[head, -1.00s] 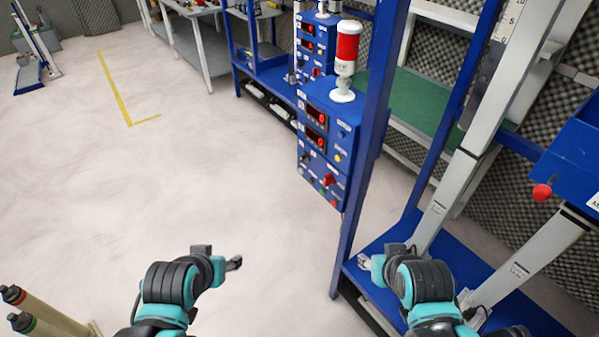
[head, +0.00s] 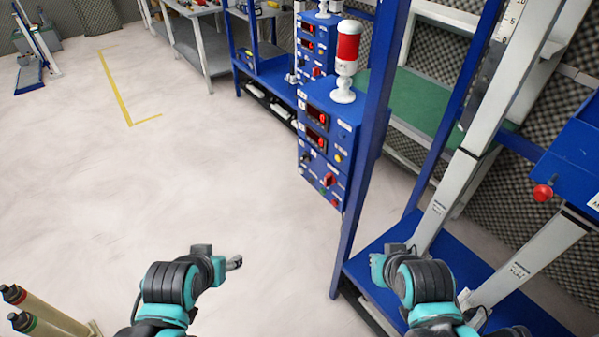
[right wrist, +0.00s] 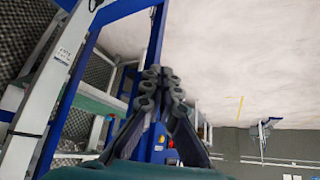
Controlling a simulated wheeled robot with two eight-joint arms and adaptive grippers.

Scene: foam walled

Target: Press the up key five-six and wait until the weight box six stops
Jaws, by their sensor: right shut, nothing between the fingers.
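A blue control box (head: 325,150) with two red displays, knobs and small buttons stands right of centre in the head view, with a red and white signal lamp (head: 347,55) on top. Its labels are too small to read, so I cannot tell which button is key five-six. Weight box six cannot be identified. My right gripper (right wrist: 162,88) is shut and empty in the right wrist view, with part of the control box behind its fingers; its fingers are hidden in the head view. My left gripper (head: 235,263) is over bare floor, its opening unclear.
A blue upright post (head: 362,150) stands between the control box and the rig on the right. A blue box (head: 575,160) with a red knob is at the right edge. A blue base plate (head: 385,255) lies low near my right arm.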

